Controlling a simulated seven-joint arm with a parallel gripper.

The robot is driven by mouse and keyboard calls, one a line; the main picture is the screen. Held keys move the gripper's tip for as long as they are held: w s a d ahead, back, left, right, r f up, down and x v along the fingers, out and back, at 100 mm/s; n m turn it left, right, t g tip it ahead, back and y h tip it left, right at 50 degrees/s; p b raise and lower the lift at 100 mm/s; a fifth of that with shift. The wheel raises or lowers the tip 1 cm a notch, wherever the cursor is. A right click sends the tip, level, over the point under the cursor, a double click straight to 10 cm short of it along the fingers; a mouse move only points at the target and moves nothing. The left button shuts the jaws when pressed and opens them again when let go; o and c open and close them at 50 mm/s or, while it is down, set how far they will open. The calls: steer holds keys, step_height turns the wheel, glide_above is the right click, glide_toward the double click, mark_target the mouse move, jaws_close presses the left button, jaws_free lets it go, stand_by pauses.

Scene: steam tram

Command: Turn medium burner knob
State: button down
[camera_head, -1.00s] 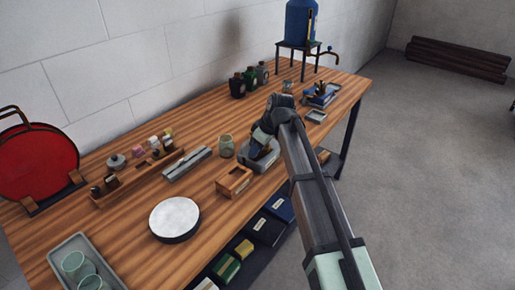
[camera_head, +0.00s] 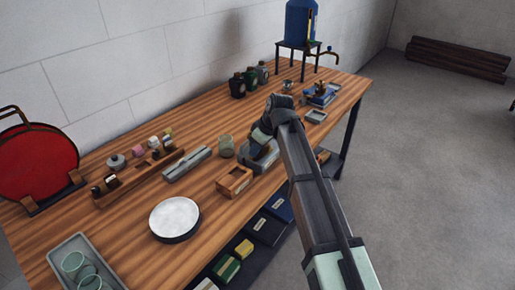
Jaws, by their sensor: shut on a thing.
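My gripper (camera_head: 261,144) is pointed down at a low grey unit (camera_head: 268,161) on the workbench, near its front edge. This unit seems to be the medium burner. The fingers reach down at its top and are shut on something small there. The knob itself is hidden behind the fingers and my wrist, so its angle cannot be told.
A wooden box (camera_head: 234,182) and a glass jar (camera_head: 226,147) stand close left of the gripper. Dark bottles (camera_head: 250,80) stand behind. A blue device (camera_head: 321,96) and a small tray (camera_head: 316,116) lie to the right. A white round plate (camera_head: 175,217) is nearer.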

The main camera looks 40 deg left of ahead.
steer(key=m, duration=0.1)
steer(key=m+t, duration=0.1)
steer(key=m, duration=0.2)
steer(key=shift+s+m+t, duration=0.3)
steer(key=shift+m+t, duration=0.1)
steer(key=shift+a+m+t+h, duration=0.1)
steer(key=shift+m+t+h, duration=0.25)
steer(key=shift+m, duration=0.7)
steer(key=shift+a+m+t+h, duration=0.15)
steer(key=shift+m+t, duration=0.3)
steer(key=shift+m, duration=0.6)
steer(key=shift+s+d, duration=0.1)
steer(key=c, duration=1.2)
jaws_free()
steer(key=shift+r, duration=0.1)
steer(key=v, duration=1.3)
steer(key=shift+r, duration=0.35)
